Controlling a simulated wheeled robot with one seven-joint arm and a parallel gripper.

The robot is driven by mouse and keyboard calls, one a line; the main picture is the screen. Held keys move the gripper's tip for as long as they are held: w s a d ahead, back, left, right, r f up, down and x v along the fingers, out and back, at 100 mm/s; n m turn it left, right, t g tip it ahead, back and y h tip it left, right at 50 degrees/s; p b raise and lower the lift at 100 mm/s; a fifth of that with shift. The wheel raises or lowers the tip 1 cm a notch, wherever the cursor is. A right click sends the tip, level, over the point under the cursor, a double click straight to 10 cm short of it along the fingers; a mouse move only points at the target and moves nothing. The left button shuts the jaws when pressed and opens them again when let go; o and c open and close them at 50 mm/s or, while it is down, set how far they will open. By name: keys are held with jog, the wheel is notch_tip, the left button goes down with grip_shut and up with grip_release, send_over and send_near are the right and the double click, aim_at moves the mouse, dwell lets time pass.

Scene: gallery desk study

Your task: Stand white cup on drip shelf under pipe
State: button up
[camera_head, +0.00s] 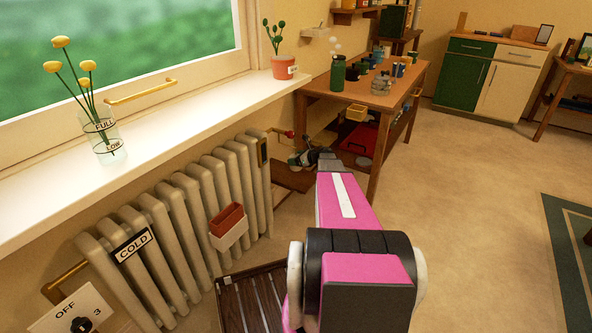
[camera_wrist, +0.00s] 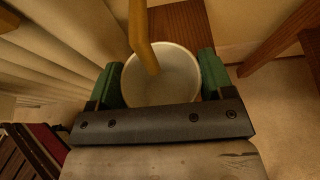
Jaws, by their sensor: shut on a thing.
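The white cup (camera_wrist: 178,85) is between the green fingers of my gripper (camera_wrist: 160,80) in the wrist view, its open mouth facing the camera. My gripper is shut on it. The brass pipe (camera_wrist: 142,35) reaches across the cup's far rim, and its end appears over the mouth. The reddish-brown drip shelf (camera_wrist: 185,20) shows behind the cup; whether the cup's base touches it is hidden. In the head view my gripper (camera_head: 309,158) is at the radiator's far end, above the brown shelf (camera_head: 292,178) and near the pipe (camera_head: 283,132). The cup is hard to make out there.
The ribbed radiator (camera_head: 185,210) runs close along the left, below the windowsill (camera_head: 180,125). A wooden table (camera_head: 385,85) with bottles and jars stands beyond my gripper, its legs close by. A slatted dark rack (camera_head: 255,295) is low in front.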

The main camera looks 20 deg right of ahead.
aim_at(296, 169)
notch_tip(296, 169, down, 6)
jog(key=shift+d+r, duration=0.1)
jog(key=shift+r, duration=0.15)
jog(key=shift+f, duration=0.35)
jog(key=shift+f, duration=0.1)
jog(key=shift+f, duration=0.15)
jog(key=o, duration=0.9)
jog(key=shift+o, duration=0.2)
